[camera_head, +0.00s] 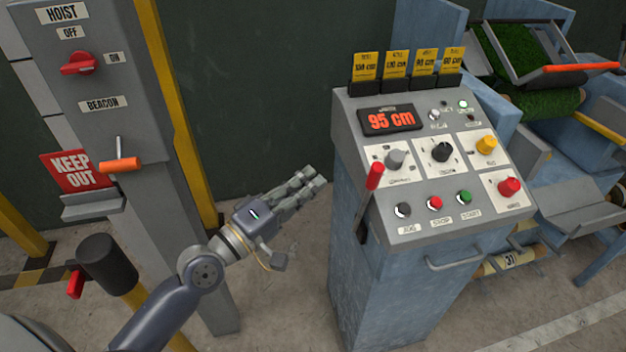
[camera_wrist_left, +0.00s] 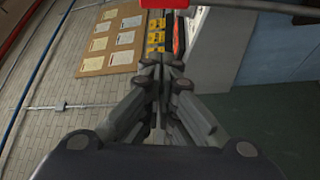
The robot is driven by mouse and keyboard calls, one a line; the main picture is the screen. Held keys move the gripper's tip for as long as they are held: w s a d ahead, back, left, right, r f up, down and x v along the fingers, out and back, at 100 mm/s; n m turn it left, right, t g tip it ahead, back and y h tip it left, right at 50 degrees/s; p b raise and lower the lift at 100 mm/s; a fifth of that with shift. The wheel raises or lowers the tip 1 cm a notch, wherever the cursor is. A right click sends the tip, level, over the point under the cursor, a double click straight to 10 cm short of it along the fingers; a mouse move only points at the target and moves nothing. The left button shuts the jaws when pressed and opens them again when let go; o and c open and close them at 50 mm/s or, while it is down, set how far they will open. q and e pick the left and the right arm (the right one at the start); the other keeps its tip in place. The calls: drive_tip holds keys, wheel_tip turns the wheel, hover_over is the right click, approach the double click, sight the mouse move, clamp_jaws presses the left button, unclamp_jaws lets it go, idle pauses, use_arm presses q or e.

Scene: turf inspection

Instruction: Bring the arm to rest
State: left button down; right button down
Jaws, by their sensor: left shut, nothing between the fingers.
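My left arm (camera_head: 170,310) comes in from the lower left in the head view. Its gripper (camera_head: 312,178) is shut and empty, in the open air between the hoist post and the control console. The fingers point up and to the right, toward the console's left side. In the left wrist view the closed fingers (camera_wrist_left: 165,75) meet in the middle of the picture with nothing between them. My right gripper does not show in either view.
The console (camera_head: 400,290) has a red-handled lever (camera_head: 374,176) on its left and a display reading 95 cm (camera_head: 391,120). At left stands the hoist post (camera_head: 130,130) with a red switch (camera_head: 79,64) and an orange-handled lever (camera_head: 119,164). A turf machine (camera_head: 560,130) is at right.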

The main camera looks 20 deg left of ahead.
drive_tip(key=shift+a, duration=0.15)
use_arm(q)
drive_tip(key=w+a+f+m+g+y, duration=0.1)
drive_tip(key=a+f+g+y, duration=0.15)
drive_tip(key=f, duration=0.95)
drive_tip(key=w+a+f+g+y, duration=0.1)
drive_tip(key=a+f+y, duration=0.15)
drive_tip(key=f, duration=1.05)
drive_tip(key=s+a+f+m+g+y, duration=0.15)
drive_tip(key=s+f, duration=0.25)
drive_tip(key=f, duration=0.5)
drive_tip(key=s+a+f+m+g, duration=0.1)
drive_tip(key=s+f+g, duration=0.15)
drive_tip(key=f, duration=0.65)
drive_tip(key=s+f+m+g+y, duration=0.2)
drive_tip(key=s+f+m+g, duration=0.3)
drive_tip(key=s+f, duration=1.3)
drive_tip(key=s+d+f+m+g, duration=0.1)
drive_tip(key=s+f+m+g, duration=0.1)
drive_tip(key=s, duration=0.7)
drive_tip(key=s+d+f+m+g, duration=0.1)
drive_tip(key=s+f, duration=0.3)
drive_tip(key=s, duration=0.6)
drive_tip(key=shift+s+f+m+g, duration=0.2)
drive_tip(key=shift+f+m+g, duration=0.05)
drive_tip(key=shift+m+g, duration=0.3)
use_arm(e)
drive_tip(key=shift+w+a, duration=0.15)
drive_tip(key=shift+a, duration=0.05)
